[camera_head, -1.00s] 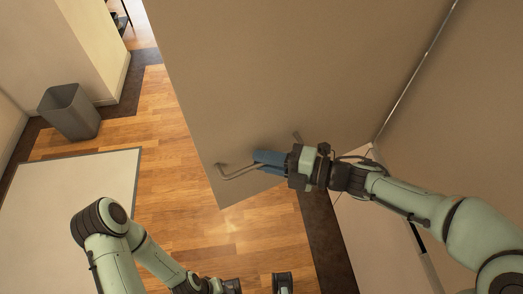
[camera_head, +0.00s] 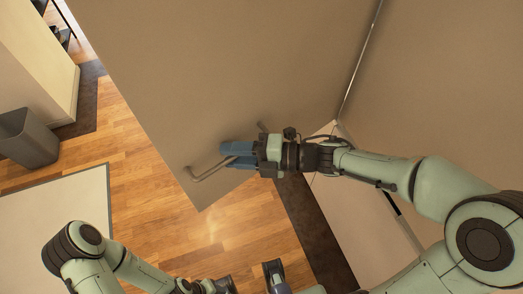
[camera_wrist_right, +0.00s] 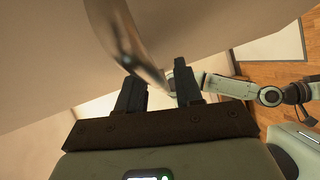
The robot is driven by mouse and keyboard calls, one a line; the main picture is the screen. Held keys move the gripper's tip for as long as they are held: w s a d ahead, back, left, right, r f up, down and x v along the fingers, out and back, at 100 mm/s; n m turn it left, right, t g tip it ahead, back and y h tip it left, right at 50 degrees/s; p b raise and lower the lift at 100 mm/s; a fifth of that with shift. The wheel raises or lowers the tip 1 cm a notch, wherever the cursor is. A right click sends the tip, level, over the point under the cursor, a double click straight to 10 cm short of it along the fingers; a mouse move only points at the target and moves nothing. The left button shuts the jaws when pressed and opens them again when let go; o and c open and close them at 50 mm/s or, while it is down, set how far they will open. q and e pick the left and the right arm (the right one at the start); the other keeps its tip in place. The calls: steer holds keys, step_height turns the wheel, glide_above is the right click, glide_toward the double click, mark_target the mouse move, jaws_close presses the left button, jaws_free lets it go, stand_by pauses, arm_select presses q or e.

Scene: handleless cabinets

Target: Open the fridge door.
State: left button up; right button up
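The fridge door (camera_head: 230,65) is a large plain beige panel, standing swung out with its lower corner over the wood floor. A bent metal bar handle (camera_head: 205,173) sits near its free edge. My right gripper (camera_head: 232,155) is at the handle, its two blue fingers apart with the bar passing between them. In the right wrist view the handle (camera_wrist_right: 125,45) runs down toward the gap between the dark fingers (camera_wrist_right: 158,85), with space visible around it. Whether they touch it is unclear. My left arm is low in the head view; its gripper's fingers cannot be made out clearly.
A grey bin (camera_head: 28,138) stands at the left by a wall. A pale mat or panel (camera_head: 60,205) lies at the lower left. Wood floor (camera_head: 150,185) is open between it and the door. A tall beige panel (camera_head: 440,90) stands close at the right.

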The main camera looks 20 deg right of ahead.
steer(key=v, duration=1.3)
steer(key=shift+d, duration=0.25)
steer(key=shift+s, duration=0.1)
